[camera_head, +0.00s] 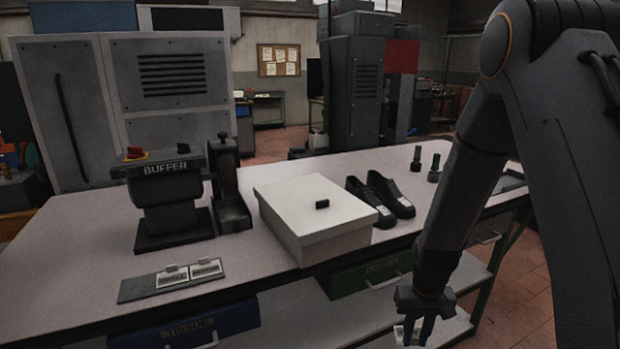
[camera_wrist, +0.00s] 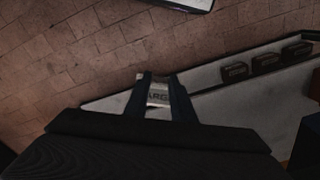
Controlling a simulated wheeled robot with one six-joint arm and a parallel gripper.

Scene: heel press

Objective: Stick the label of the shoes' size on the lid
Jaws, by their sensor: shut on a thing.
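My gripper (camera_head: 417,330) hangs low in front of the table's front edge, right of the box. In the wrist view my gripper (camera_wrist: 160,86) is shut on a pale label (camera_wrist: 158,98), whose print reads partly "ARG". The white shoe box (camera_head: 318,235) stands on the table with its lid (camera_head: 300,191) on. A small black block (camera_head: 322,204) lies on the lid. Two dark shoes (camera_head: 385,196) stand right of the box and carry white tags, too small to read. Two other labels (camera_head: 190,273) lie on a dark plate (camera_head: 143,289) at the front left.
A buffer machine (camera_head: 170,195) stands left of the box. Drawers (camera_head: 368,275) sit under the tabletop. Several small dark boxes (camera_wrist: 266,62) sit on a pale surface in the wrist view.

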